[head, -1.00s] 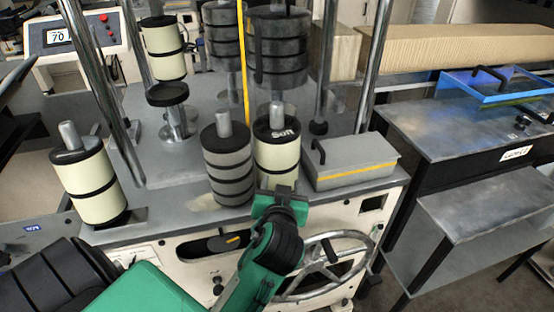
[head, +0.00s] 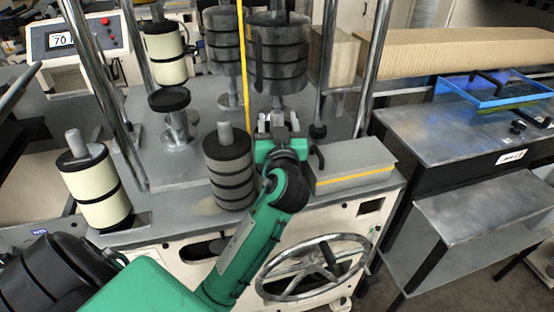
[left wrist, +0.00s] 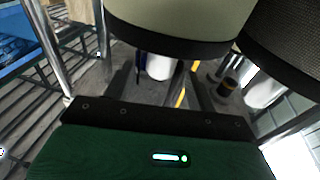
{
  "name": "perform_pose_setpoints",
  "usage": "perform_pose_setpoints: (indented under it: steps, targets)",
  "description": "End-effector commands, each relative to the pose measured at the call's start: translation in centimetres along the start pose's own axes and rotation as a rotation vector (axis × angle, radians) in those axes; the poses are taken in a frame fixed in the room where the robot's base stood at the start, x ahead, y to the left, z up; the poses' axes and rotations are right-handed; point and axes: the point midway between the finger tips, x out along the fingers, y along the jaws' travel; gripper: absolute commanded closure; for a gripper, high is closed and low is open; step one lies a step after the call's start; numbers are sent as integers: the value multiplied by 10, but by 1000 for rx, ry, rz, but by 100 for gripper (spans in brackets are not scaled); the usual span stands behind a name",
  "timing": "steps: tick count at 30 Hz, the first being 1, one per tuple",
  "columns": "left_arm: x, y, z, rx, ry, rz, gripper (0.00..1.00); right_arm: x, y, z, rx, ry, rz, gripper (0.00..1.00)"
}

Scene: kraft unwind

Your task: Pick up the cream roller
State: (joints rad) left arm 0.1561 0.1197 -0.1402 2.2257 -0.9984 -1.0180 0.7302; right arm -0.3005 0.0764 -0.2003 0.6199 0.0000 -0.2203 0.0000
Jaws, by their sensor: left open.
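In the left wrist view, a cream roller (left wrist: 180,20) with a black end band fills the top middle, close to the green hand. My left gripper is open at the roller's place; I cannot tell whether its fingers touch it. Another cream roller (head: 97,185) with black bands stands at the front left corner. A third cream roller (head: 165,52) is at the back left. My right gripper is not in view.
A dark grey banded roller (head: 229,172) stands just left of my gripper; a grey box with a yellow stripe (head: 350,165) is just right. Chrome posts (head: 370,65) and a yellow strip rise behind. A handwheel (head: 312,268) is below. A side table (head: 430,125) is at right.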

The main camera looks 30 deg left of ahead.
Motion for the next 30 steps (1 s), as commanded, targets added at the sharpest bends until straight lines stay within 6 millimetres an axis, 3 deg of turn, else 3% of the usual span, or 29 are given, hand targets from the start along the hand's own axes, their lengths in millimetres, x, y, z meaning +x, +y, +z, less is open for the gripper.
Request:
perform_pose_setpoints:
  steps: [10,19,20,28,30]
  targets:
    - [44,0,2,4,0,-1,43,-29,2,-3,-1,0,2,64]
    - [49,0,5,1,0,-1,43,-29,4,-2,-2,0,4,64]
    - [49,0,5,1,0,-1,45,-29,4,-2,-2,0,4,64]
    - [49,0,5,2,-1,-1,98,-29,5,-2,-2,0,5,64]
    - [49,0,5,1,-1,-1,100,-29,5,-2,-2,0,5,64]
